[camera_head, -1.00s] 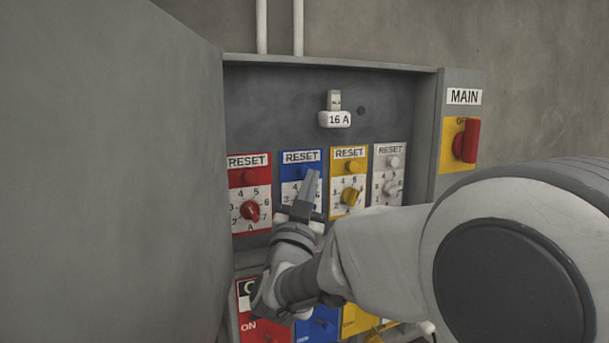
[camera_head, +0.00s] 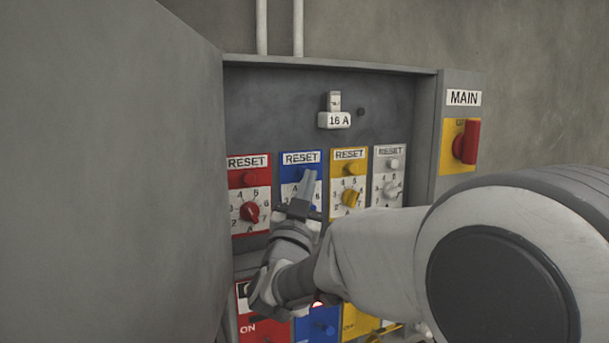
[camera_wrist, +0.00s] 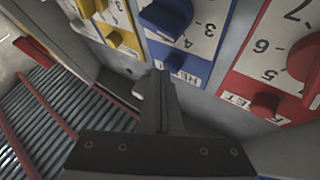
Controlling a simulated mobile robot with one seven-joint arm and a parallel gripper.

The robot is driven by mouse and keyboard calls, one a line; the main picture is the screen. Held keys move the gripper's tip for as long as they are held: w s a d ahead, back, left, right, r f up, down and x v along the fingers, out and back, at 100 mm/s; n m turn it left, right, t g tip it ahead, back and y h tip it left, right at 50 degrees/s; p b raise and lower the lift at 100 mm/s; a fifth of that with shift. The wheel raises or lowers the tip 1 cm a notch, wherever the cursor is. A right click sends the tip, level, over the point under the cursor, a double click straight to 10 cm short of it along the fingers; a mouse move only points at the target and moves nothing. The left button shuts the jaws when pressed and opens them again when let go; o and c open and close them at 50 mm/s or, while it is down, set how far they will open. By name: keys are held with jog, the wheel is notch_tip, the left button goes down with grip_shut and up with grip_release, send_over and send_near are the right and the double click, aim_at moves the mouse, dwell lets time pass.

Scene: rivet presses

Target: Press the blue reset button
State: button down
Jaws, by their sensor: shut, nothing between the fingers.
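The blue reset module (camera_head: 287,173) sits in the open cabinet, between the red and yellow modules, under a RESET label (camera_head: 300,158). My gripper (camera_head: 309,173) is shut and empty, its fingertips in front of the blue module just below the label. They hide the blue reset button in the head view. In the wrist view, my gripper (camera_wrist: 160,75) points at the label end of the blue module, with a small blue button (camera_wrist: 175,43) just beyond the fingertips and a larger blue dial knob (camera_wrist: 168,16) farther up. I cannot tell whether the fingertips touch the panel.
The red module (camera_head: 249,178) is on the left; the yellow (camera_head: 349,155) and white (camera_head: 390,170) modules are on the right. The open cabinet door (camera_head: 110,170) blocks the left side. A red MAIN switch (camera_head: 466,142) is at right. Coloured lower modules (camera_head: 318,325) sit below.

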jog(key=shift+w+a, duration=0.15)
jog(key=shift+w, duration=0.15)
jog(key=shift+s, duration=0.1)
dwell(0.4)
jog(key=shift+s+d+b, duration=0.4)
jog(key=shift+s+b, duration=0.45)
jog(key=s+b, duration=0.1)
jog(key=s+d, duration=0.1)
jog(key=s, duration=0.1)
jog(key=s+d+b, duration=0.1)
jog(key=shift+s+b, duration=0.3)
dwell(0.5)
